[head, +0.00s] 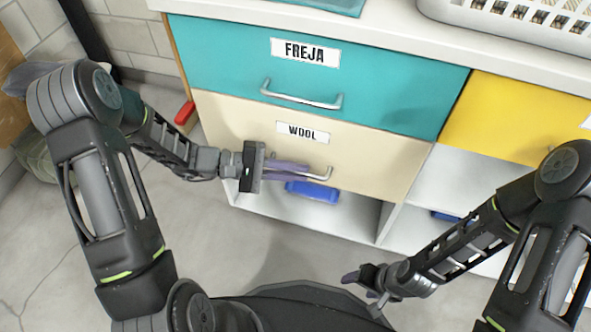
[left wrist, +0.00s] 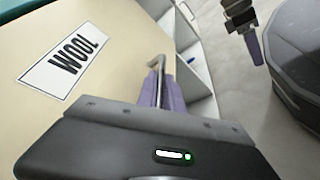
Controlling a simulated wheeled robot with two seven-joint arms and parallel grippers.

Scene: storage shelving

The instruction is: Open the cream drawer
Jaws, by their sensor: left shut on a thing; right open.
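The cream drawer (head: 375,155) carries a WOOL label (head: 302,132) and sits below a teal drawer. Its front looks about flush with the unit. Its metal handle (head: 322,176) runs across the front below the label. My left gripper (head: 300,170) is at the drawer front with its purple fingers shut on the handle. In the left wrist view the handle (left wrist: 168,66) passes between the fingers, beside the WOOL label (left wrist: 62,60). My right gripper (head: 362,284) is open and empty, low in front of the unit and away from the drawer.
A teal drawer (head: 400,85) labelled FREJA is above, with its own handle (head: 300,98). A yellow drawer (head: 500,120) is to the right. A blue item (head: 313,192) lies in the open cubby below. A white basket (head: 510,15) stands on top. The floor in front is clear.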

